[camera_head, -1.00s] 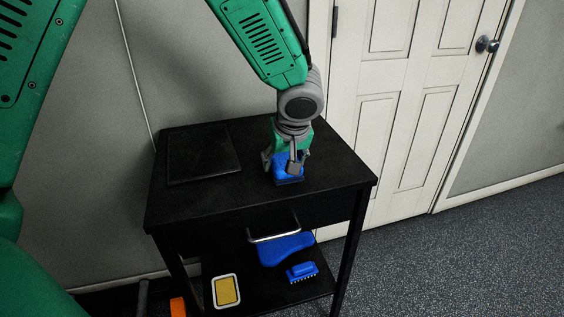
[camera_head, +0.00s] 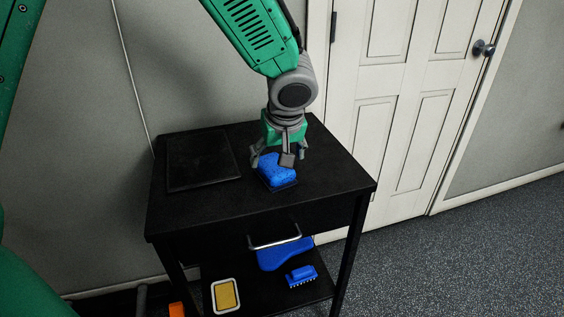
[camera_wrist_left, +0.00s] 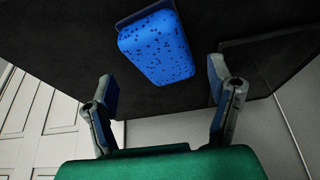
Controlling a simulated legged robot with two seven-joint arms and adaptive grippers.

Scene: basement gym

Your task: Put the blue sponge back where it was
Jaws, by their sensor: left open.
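The blue sponge (camera_head: 276,170) sits on a small dark base on top of the black side table (camera_head: 215,205). The sponge also shows in the left wrist view (camera_wrist_left: 157,48), with dark pores on its face and the dark base (camera_wrist_left: 140,16) at its far end. My left gripper (camera_head: 276,160) is open just behind and above the sponge in the head view. In the left wrist view the open fingers (camera_wrist_left: 160,92) are apart and empty, with the sponge beyond their tips. My right gripper is not in view.
A flat black tray or panel (camera_head: 203,160) lies on the tabletop's left. The drawer has a metal handle (camera_head: 274,238). The lower shelf holds a blue item (camera_head: 284,254), a blue brush (camera_head: 301,276) and a yellow sponge in a white dish (camera_head: 225,295). A white door (camera_head: 400,110) stands behind right.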

